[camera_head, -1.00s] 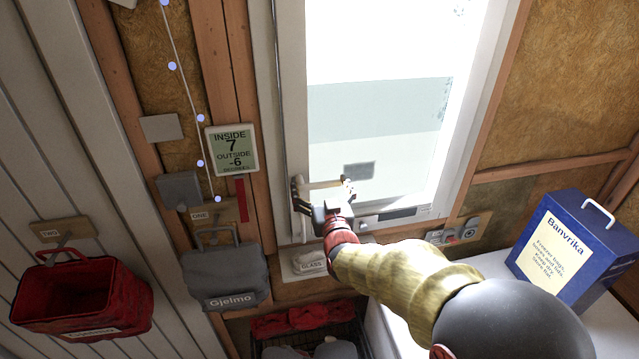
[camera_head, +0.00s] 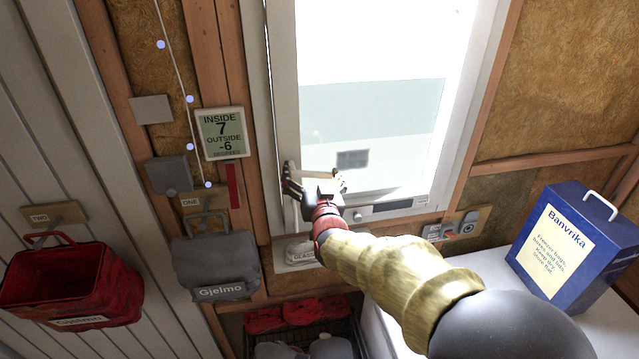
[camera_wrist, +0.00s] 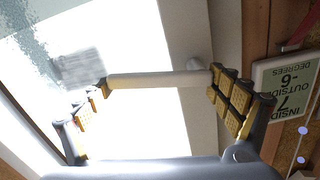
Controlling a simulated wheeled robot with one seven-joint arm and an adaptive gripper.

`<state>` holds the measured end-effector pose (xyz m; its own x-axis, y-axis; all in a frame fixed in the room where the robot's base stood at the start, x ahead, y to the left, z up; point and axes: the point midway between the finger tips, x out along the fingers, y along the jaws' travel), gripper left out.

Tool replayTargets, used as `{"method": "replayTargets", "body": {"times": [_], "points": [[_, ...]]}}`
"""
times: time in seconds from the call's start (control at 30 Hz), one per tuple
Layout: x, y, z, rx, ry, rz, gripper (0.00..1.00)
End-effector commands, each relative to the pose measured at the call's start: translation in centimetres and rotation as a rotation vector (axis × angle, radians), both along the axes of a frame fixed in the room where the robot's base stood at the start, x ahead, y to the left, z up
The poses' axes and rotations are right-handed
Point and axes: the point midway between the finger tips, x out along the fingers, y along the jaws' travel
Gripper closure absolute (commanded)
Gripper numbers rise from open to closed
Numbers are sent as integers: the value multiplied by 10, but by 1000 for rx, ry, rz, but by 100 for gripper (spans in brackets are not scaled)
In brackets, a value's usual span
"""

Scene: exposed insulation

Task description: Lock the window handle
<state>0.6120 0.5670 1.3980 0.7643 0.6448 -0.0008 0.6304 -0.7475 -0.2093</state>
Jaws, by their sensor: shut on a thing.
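The pale window handle (camera_head: 312,182) is on the lower left of the white window frame (camera_head: 284,110). It lies nearly level, reaching from the frame across the lower part of the bright pane. My gripper (camera_head: 314,186) is at the handle, with one finger at each end of it. In the wrist view the handle (camera_wrist: 158,79) spans the space between the yellow-padded fingers of my gripper (camera_wrist: 158,88), which are shut on it lengthwise. The handle's pivot shows near its right end there.
A thermometer display (camera_head: 221,134) hangs left of the window. A grey bag (camera_head: 215,268) and a red basket (camera_head: 70,285) hang on the left wall. A blue Banvrika box (camera_head: 566,240) stands on the white surface at right. A panel (camera_head: 458,225) is below the window.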

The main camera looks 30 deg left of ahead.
Motion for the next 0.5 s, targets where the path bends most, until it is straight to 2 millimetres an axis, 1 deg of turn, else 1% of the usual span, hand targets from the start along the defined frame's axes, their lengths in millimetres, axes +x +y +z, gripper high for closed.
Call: {"method": "replayTargets", "body": {"times": [0.03,0.13,0.5], "points": [[0,5,-8,31,19,1,54],[-1,11,-13,93,71,1,54],[-3,17,-27,328,272,0,54]]}}
